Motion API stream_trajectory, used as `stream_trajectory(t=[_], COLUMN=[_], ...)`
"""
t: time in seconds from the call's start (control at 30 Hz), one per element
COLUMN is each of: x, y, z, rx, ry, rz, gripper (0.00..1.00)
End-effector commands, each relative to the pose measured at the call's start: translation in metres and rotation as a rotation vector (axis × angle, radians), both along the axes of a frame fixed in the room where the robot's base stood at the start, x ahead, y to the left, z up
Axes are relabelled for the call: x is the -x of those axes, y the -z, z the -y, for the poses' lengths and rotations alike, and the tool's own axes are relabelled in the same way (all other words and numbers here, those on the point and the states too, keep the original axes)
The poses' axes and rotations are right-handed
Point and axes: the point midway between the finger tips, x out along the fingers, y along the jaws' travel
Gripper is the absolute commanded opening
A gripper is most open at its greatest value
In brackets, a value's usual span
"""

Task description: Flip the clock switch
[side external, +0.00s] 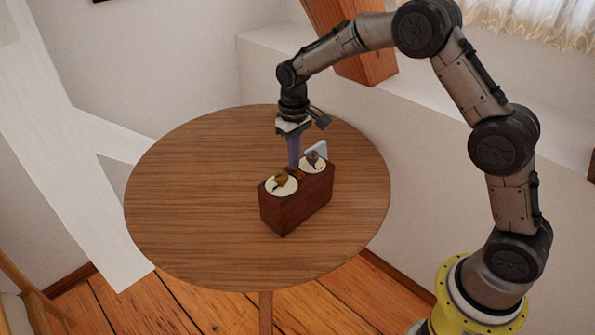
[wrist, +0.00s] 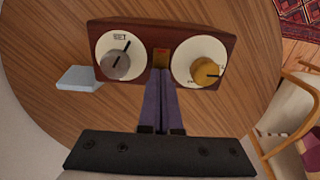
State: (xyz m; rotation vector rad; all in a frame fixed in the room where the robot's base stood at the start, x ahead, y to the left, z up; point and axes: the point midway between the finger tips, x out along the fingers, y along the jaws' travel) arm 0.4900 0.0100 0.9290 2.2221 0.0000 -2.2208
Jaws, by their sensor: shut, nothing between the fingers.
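The clock is a dark red-brown wooden box (side external: 290,212) on the round table, with two cream dials on its top face. In the wrist view the box (wrist: 162,30) has a dial with a grey knob (wrist: 115,66) at left and a dial with a gold knob (wrist: 205,72) at right. In the side view my gripper (side external: 295,166) is at the box's far side near the switch; contact cannot be told.
A pale blue-grey block (side external: 317,149) lies on the table (side external: 190,210) close behind the box, and shows at left in the wrist view (wrist: 78,78). The rest of the tabletop is clear. A white timber brace (side external: 70,130) stands left of the table. A chair (wrist: 300,110) is beyond the table edge.

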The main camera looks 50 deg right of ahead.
Motion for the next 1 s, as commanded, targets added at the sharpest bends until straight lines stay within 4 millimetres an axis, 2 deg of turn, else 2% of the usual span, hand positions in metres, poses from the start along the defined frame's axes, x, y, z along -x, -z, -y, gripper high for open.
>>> stream_trajectory(t=[1.0], x=[0.0], y=[0.01], z=[0.0], rx=[0.0], ry=[0.0], rz=[-0.002], gripper=[0.0])
